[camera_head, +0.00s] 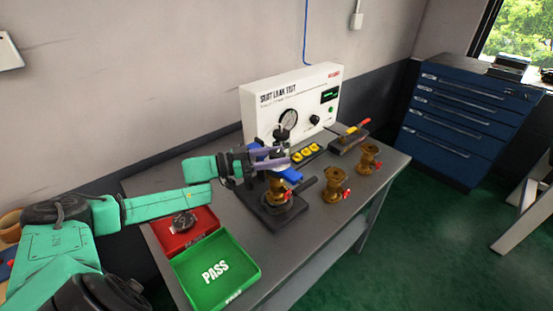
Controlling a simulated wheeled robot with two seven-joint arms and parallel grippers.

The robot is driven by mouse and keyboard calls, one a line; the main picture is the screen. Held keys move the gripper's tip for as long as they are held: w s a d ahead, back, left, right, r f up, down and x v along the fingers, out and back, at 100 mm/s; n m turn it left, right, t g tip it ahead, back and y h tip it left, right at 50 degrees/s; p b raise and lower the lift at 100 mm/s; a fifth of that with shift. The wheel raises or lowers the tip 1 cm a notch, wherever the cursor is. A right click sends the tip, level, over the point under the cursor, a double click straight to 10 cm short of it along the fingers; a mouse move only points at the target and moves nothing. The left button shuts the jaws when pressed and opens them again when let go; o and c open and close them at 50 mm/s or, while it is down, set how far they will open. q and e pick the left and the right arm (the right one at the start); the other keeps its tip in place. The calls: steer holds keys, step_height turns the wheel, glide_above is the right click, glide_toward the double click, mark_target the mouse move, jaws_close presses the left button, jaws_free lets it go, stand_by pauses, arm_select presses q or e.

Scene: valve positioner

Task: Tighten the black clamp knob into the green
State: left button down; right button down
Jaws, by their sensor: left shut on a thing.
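The test fixture (284,209) stands on the grey bench with a brass valve (274,188) upright in it. A blue part (292,175) sits at the valve's upper right. The black clamp knob (281,133) shows at the top of the fixture, in front of the white tester. My left gripper (276,158) reaches in from the left at the fixture's upper part, shut around the clamp knob's column; its purple fingers hide much of the grip. No green band can be made out on the clamp at this size. My right gripper is not in view.
The white leak tester (262,112) with a gauge stands behind the fixture. Two brass valves (336,186) (369,158) stand to the right. A red tray (171,243) holding a dark part and an empty green PASS tray (247,266) lie at front left.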

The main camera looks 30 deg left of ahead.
arm_select(q)
steer(key=shift+c, duration=1.4)
jaws_free()
steer(key=p+v, duration=0.6)
steer(key=v, duration=0.8)
steer(key=shift+s+a, duration=0.2)
